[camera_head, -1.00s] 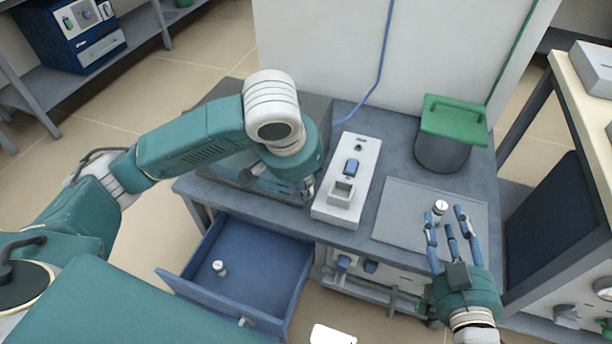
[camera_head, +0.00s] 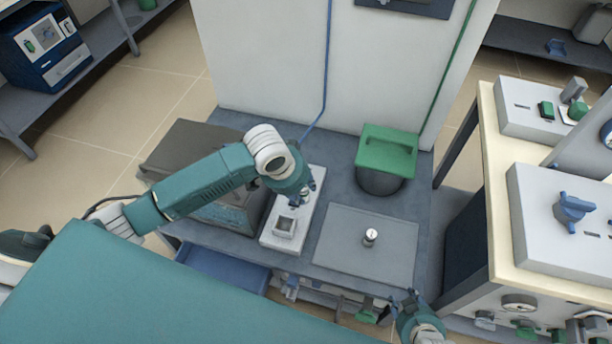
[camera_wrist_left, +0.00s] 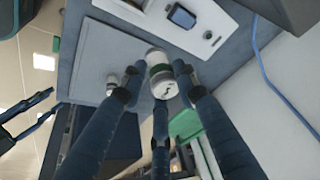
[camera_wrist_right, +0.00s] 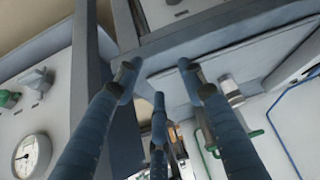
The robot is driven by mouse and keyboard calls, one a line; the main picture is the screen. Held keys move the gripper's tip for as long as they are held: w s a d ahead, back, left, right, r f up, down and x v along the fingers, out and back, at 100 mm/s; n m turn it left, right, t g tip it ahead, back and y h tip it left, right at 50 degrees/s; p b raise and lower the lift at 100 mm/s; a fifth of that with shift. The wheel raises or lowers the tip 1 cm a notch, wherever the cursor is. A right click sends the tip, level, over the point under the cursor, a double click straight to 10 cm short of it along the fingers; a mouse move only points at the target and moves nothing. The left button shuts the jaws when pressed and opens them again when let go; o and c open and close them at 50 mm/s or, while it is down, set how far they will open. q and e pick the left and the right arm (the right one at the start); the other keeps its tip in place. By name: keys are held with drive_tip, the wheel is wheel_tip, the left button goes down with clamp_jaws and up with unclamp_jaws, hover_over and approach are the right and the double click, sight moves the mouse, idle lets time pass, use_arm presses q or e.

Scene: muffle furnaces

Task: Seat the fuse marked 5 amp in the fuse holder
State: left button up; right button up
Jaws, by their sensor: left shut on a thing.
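My left gripper (camera_head: 308,192) is shut on a white cylindrical fuse (camera_wrist_left: 160,76) with a green band; its dark mark is not clearly readable. It holds this fuse above the far part of the light grey fuse holder panel (camera_head: 267,236). My right gripper (camera_head: 412,298) is open and empty beyond the bench's front edge.
A dark pot with a green handled lid (camera_head: 387,148) stands behind the mat. A blue drawer (camera_head: 225,268) below the bench is partly hidden by my body. A dark box (camera_head: 190,150) is left of the panel. A cream table (camera_head: 497,200) stands at right.

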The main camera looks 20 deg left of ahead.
use_arm(q)
drive_tip(key=shift+w+p, duration=0.15)
drive_tip(key=shift+p, duration=0.65)
drive_tip(key=s+a+f+m+p, duration=0.2)
drive_tip(key=s+a+p, duration=0.3)
drive_tip(key=p, duration=0.3)
use_arm(e)
drive_tip(key=s+d+f+g, duration=0.2)
drive_tip(key=s+f, duration=0.2)
drive_tip(key=s, duration=0.6)
drive_tip(key=s+d+f+g+h, duration=0.1)
drive_tip(key=s+d+f+g, duration=0.2)
drive_tip(key=s, duration=0.6)
drive_tip(key=s+d+f+g, duration=0.15)
drive_tip(key=s+f, duration=0.35)
drive_tip(key=s, duration=0.5)
use_arm(q)
drive_tip(key=shift+d+f+b, duration=0.15)
drive_tip(key=shift+f+b, duration=1.75)
drive_tip(key=shift+f, duration=0.5)
drive_tip(key=shift+d+f+b, duration=0.1)
drive_tip(key=shift+f+b, duration=1.8)
drive_tip(key=shift+f, duration=0.45)
use_arm(e)
wheel_tip(320, 180, down, 8)
drive_tip(key=shift+w+d+t, duration=0.2)
drive_tip(key=shift+d+t, duration=0.05)
drive_tip(key=shift+t, duration=0.1)
